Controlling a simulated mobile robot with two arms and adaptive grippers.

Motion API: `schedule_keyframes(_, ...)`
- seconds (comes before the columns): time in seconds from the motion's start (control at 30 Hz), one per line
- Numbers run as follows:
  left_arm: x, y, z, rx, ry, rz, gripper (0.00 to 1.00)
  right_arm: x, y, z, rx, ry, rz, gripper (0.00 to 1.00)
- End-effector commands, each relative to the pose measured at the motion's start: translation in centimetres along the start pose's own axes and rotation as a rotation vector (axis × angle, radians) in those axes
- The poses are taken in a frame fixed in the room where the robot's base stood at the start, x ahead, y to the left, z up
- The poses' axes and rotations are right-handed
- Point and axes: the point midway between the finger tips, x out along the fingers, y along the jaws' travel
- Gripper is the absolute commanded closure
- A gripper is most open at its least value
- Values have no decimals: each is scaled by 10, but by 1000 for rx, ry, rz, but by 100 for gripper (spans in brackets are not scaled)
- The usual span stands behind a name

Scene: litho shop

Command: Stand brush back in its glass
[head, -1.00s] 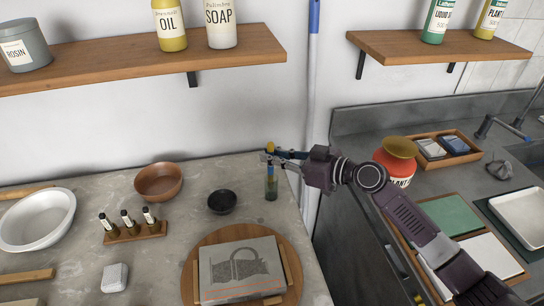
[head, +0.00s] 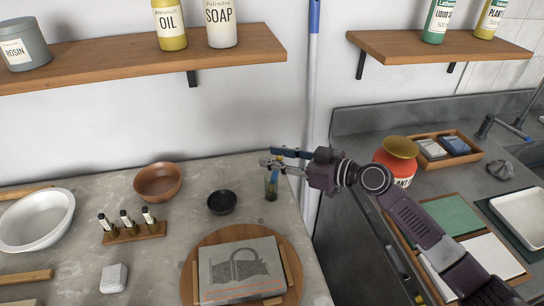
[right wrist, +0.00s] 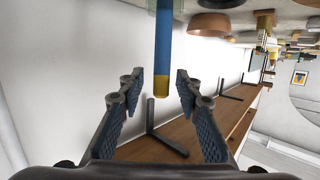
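The brush shows in the right wrist view as a blue handle (right wrist: 163,45) with a yellow end, and its other end runs out of the picture. In the head view, the brush (head: 275,175) stands with its lower part in a small greenish glass (head: 271,190) at the back right of the stone counter. My right gripper (head: 269,158) is above the glass, beside the handle's upper end. In the right wrist view, its two fingers (right wrist: 158,86) are spread, with visible gaps between them and the handle. My left gripper is not in view.
A black bowl (head: 222,202) stands just left of the glass, with a brown bowl (head: 158,182) farther left. A round wooden board (head: 188,284) with a stone block (head: 241,267) is in front. The wall and a blue-topped pole (head: 313,60) are behind.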

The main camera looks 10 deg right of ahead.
Motion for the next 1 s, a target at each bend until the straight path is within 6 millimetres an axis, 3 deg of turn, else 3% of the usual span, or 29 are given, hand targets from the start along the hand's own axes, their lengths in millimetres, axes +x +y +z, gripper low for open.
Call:
schedule_keyframes(0.3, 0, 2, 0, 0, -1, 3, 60, -64, 0, 3, 1, -6, 0, 68)
schedule_keyframes(0.5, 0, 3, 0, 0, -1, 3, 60, -94, 0, 2, 1, -3, 0, 68)
schedule_keyframes(0.7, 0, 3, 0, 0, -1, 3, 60, -109, 0, 0, -1, -2, -1, 68)
schedule_keyframes(1.0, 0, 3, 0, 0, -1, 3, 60, -111, 0, 0, -2, 0, -1, 68)
